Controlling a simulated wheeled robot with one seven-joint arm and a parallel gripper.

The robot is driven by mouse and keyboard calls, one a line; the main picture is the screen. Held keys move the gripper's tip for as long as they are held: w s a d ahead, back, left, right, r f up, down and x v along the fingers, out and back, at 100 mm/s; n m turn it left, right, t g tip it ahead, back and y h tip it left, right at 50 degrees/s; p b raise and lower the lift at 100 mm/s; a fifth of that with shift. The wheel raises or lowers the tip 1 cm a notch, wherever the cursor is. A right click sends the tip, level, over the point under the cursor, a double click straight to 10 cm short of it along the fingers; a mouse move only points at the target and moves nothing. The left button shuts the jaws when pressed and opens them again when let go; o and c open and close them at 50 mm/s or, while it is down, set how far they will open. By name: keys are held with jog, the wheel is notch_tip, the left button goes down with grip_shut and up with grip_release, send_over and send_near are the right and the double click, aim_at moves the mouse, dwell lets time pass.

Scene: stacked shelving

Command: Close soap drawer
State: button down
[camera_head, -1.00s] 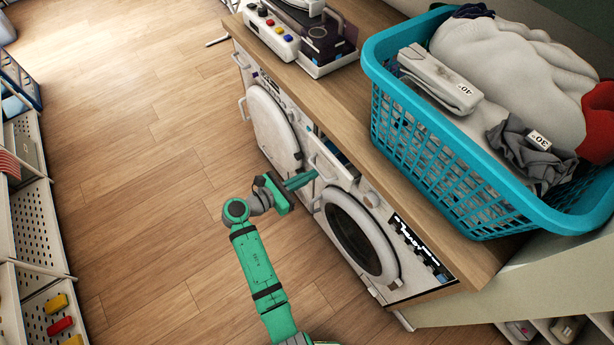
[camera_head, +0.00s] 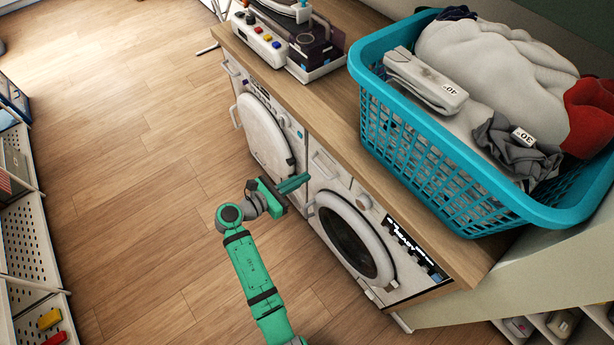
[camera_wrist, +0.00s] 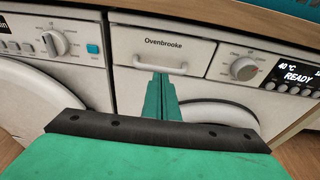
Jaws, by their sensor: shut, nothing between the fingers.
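The soap drawer (camera_head: 325,165) is at the upper left of the right-hand washing machine (camera_head: 390,255). In the wrist view the drawer front (camera_wrist: 180,45) is white, reads "Ovenbrooke" and has a white bar handle (camera_wrist: 161,66). Its front looks about flush with the panel beside it. My gripper (camera_head: 304,179) is shut and empty, in front of the drawer. In the wrist view the green fingertips (camera_wrist: 161,76) overlap the middle of the handle's lower edge. I cannot tell whether they touch it.
The round washer door (camera_wrist: 208,113) below the drawer is shut. A second machine (camera_head: 262,125) to the left has its white door standing out. A turquoise laundry basket (camera_head: 440,165) and a device with coloured buttons (camera_head: 262,40) stand on the wooden countertop (camera_head: 345,130).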

jog(key=v, duration=1)
jog(key=shift+a, duration=0.2)
jog(key=shift+a, duration=0.1)
jog(key=s+d+f+m+y, duration=0.2)
jog(key=s+d+f+y, duration=0.25)
jog(key=f, duration=0.25)
jog(key=s+d+f+m+y, duration=0.2)
jog(key=s+d+f+y, duration=0.1)
jog(key=s+f, duration=0.3)
jog(key=s+f+m+y, duration=0.2)
jog(key=s+m, duration=0.2)
jog(key=s, duration=0.2)
jog(key=s+d+r+m+t+y, duration=0.1)
jog(key=s+d+r+m+t, duration=0.1)
jog(key=s+r+m, duration=0.5)
jog(key=s+d+r+m+t+y, duration=0.1)
jog(key=s+d+r+m+t, duration=0.1)
jog(key=s+r+m, duration=0.6)
notch_tip(320, 180, up, 7)
jog(key=m+t, duration=0.1)
jog(key=m, duration=0.2)
jog(key=shift+s+f, duration=0.2)
jog(key=shift+f, duration=0.05)
